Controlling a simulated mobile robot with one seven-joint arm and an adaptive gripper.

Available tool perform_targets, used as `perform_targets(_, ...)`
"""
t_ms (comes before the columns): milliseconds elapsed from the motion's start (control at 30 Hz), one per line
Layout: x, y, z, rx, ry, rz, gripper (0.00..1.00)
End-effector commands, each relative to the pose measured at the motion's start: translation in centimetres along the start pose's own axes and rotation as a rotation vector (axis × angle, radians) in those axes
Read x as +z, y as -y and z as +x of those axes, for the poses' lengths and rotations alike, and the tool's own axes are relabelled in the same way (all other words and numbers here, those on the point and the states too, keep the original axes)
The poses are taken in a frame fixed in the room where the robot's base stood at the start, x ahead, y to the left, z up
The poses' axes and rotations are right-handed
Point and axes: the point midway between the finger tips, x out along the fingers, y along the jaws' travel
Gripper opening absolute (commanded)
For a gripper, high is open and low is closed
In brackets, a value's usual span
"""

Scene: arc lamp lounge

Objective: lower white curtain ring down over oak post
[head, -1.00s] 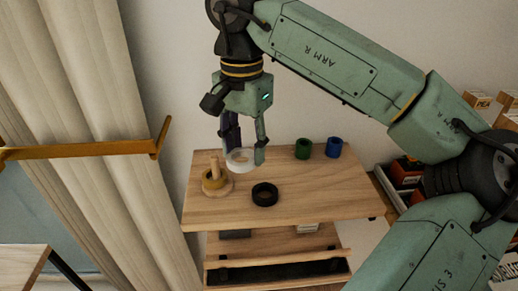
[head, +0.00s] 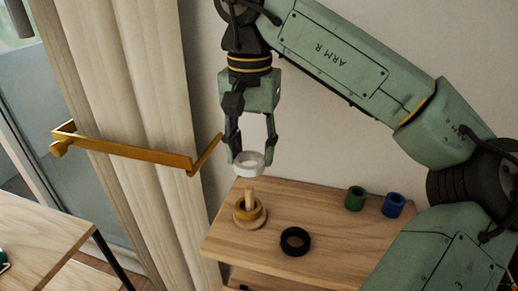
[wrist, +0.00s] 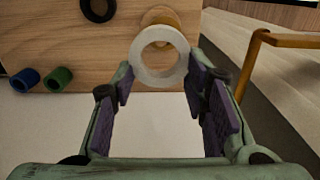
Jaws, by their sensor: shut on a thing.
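My gripper (head: 250,157) is shut on the white curtain ring (head: 249,169), one finger on each side of it. The ring is held roughly level above the table, higher in the head view than the oak post (head: 250,198) and apart from it. The post stands upright on a round wooden base (head: 252,224), with a gold ring (head: 241,214) around its lower part. In the wrist view the white ring (wrist: 160,81) sits between the fingertips (wrist: 159,75). Above it there, the gold ring and base (wrist: 160,16) show partly, cut off by the white ring.
A black ring (head: 295,252) lies on the wooden table (head: 330,245), right of the post. A green cylinder (head: 354,201) and a blue cylinder (head: 392,208) stand further right. A brass rail (head: 130,151) juts out by the curtain (head: 140,90), left of my gripper.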

Motion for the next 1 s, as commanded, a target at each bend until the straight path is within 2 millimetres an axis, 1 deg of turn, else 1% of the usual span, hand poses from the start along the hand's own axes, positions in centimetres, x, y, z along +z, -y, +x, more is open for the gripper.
perform_targets(267,0.0,0.1,0.6,0.000,0.000,-0.006,0.26)
perform_targets(1000,0.1,0.1,4.7,-0.001,0.001,-0.006,0.26)
